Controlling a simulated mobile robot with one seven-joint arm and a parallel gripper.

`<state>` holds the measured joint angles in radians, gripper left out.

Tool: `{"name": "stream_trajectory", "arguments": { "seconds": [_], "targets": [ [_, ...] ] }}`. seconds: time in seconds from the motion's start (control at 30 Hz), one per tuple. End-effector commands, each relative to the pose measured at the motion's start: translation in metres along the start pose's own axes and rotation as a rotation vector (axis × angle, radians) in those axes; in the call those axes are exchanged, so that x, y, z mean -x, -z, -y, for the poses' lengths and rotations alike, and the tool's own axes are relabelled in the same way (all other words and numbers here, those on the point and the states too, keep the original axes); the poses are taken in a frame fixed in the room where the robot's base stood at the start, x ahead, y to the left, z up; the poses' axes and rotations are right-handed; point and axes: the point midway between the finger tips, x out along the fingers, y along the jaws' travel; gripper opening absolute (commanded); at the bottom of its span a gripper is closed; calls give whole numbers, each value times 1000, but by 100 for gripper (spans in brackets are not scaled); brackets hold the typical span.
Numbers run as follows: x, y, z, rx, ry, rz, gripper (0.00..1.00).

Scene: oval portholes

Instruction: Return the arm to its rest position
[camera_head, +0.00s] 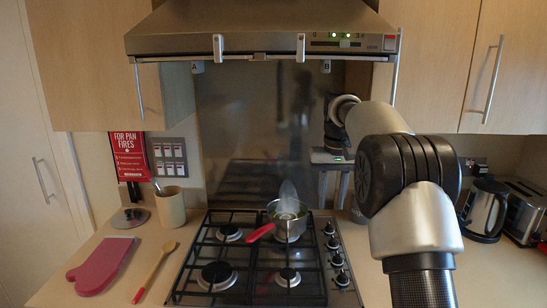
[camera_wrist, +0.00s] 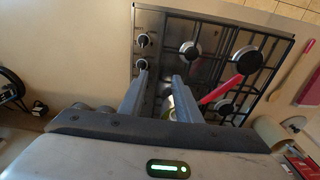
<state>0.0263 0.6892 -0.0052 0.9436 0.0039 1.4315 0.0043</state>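My arm reaches up from the lower right in the head view and bends toward the back of the hob. My gripper (camera_head: 332,203) points down near the hob's back right corner, under the hood. Its two fingers are apart with nothing held between them. They also show spread in the wrist view (camera_wrist: 160,76), above the side of the hob with the knobs. A small steel pan (camera_head: 288,222) with a red handle sits on the hob, left of my gripper. A pale wisp rises from it. In the wrist view my finger and gripper body hide most of the pan.
A kettle (camera_head: 484,210) and toaster (camera_head: 525,212) stand at right. A utensil pot (camera_head: 171,207), wooden spoon (camera_head: 155,271) and red oven mitt (camera_head: 101,265) lie left of the hob (camera_head: 208,250).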

Motion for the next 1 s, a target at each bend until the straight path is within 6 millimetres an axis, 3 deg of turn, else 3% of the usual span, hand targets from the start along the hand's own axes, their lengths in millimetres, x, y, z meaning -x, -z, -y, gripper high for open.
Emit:
{"name": "stream_trajectory", "arguments": {
  "seconds": [0.03,0.17,0.27,0.4,0.5,0.63,0.8,1.0],
  "targets": [
    [18,-10,1,2,1,-19,30],
    [56,-44,3,6,2,-67,30],
    [86,-82,4,10,3,-115,30],
    [115,-148,5,15,4,-186,30],
    [123,-198,6,19,5,-236,30],
    [118,-263,6,24,6,-301,30],
    [93,-332,5,30,8,-371,30],
    [68,-369,5,34,9,-411,30]
  ]
}}
